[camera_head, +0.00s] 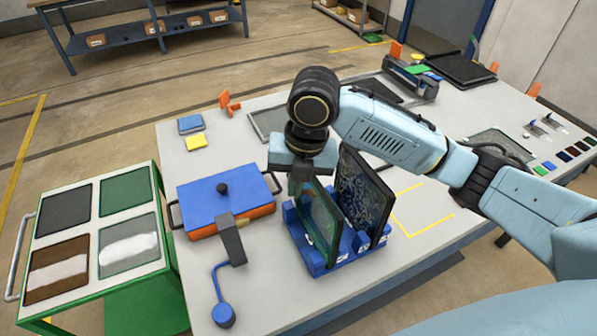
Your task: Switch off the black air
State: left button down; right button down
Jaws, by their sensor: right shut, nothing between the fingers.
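My right gripper (297,182) reaches in from the right and points down. It is shut and empty, just above the near-left side of the blue rack (312,262), close to the top of the green-edged panel (322,218). A dark panel (364,195) stands upright beside it in the rack. I cannot tell which thing is the black air switch. A row of small coloured squares, including a black one (562,157), lies at the table's far right, away from the gripper. My left gripper is not in view.
A blue-lidded box (225,192) and a blue rod with a grey block (231,240) stand left of the rack. A green cart (166,252) with several coloured panels stands at the left. The table (420,262) is bare in front of the rack.

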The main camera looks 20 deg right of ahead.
jog(key=s+a+f+m+t+y, duration=0.2)
jog(key=s+a+f+m, duration=0.2)
jog(key=s+f+m, duration=0.95)
jog(key=s+d+f+m+h+b, duration=0.1)
jog(key=s+d+f+m+h, duration=0.15)
jog(key=d+f+m, duration=0.4)
jog(key=s+d+f+m+h+b, duration=0.1)
jog(key=s+d+f+m, duration=0.2)
jog(key=f+m, duration=0.6)
jog(key=s+f+b, duration=0.3)
jog(key=s+f, duration=0.1)
jog(key=f, duration=1.3)
jog(key=s+d+f+g+b, duration=0.1)
jog(key=s+d+f+b, duration=0.2)
jog(key=s+f, duration=1.2)
jog(key=shift+d+f+g+b, duration=0.15)
jog(key=shift+f+g+b, duration=0.25)
jog(key=shift+f+b, duration=0.2)
